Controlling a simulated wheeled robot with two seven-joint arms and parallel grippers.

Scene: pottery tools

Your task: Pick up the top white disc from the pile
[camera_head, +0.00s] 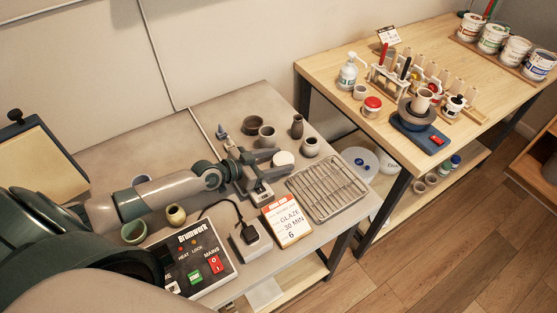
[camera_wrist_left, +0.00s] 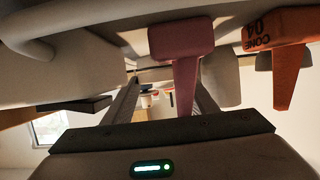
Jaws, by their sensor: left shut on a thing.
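A small white disc (camera_head: 283,158) shows in the head view at the fingertips of my left gripper (camera_head: 268,168), beside the wire rack. The gripper is low over the grey table and shut on the disc. Whatever lies under the disc is hidden, so I cannot tell how many discs there are. In the left wrist view the two fingers reach forward, but the disc is not clear between them. My right gripper is not in view.
A wire rack (camera_head: 327,186) lies right of the gripper. Small dark pots (camera_head: 267,136) stand behind it. A grey scale-like box (camera_head: 250,243), a glaze card (camera_head: 286,219) and a control panel (camera_head: 193,258) lie in front. A wooden table (camera_head: 330,68) stands at right.

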